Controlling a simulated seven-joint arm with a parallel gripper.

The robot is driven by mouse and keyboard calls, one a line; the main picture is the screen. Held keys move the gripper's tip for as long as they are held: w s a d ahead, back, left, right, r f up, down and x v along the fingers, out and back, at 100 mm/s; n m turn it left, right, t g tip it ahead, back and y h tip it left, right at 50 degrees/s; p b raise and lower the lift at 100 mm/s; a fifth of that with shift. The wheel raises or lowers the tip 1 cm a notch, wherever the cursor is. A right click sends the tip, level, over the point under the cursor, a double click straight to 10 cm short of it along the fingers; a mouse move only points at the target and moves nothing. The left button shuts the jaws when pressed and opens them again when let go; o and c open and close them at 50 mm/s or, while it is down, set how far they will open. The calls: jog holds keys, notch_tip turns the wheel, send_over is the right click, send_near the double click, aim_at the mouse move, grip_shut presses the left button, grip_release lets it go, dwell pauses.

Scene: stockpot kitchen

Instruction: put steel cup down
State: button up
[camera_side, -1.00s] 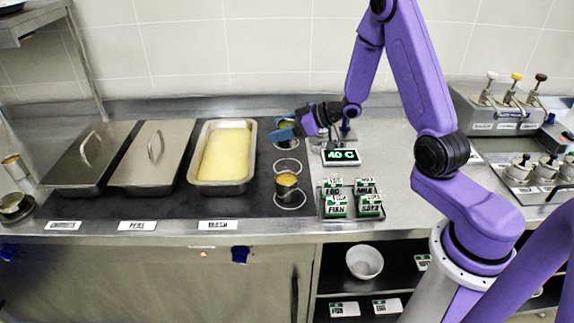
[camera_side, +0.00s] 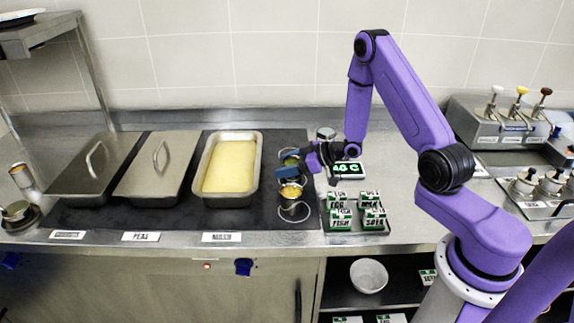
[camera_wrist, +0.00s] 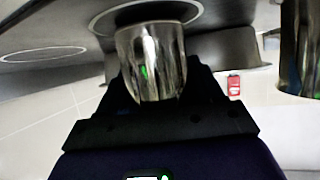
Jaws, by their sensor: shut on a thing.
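My gripper (camera_side: 288,172) is low over the column of ring marks on the dark mat, right of the pan of yellow mash. In the wrist view my gripper (camera_wrist: 152,90) is shut on a steel cup (camera_wrist: 150,62). Its base end is at a ring (camera_wrist: 98,24) on the mat; I cannot tell whether it touches. My gripper mostly hides the held cup in the side view. A second steel cup (camera_wrist: 303,45) shows at the wrist view's right edge.
An empty ring (camera_wrist: 40,57) shows in the wrist view. The mash pan (camera_side: 250,180) is close on the left, with two lidded pans beyond. A lit display (camera_side: 347,170) and several labelled green-and-white blocks (camera_side: 358,212) are on the right.

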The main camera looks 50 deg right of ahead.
jog(key=shift+f, duration=0.1)
jog(key=o, duration=1.2)
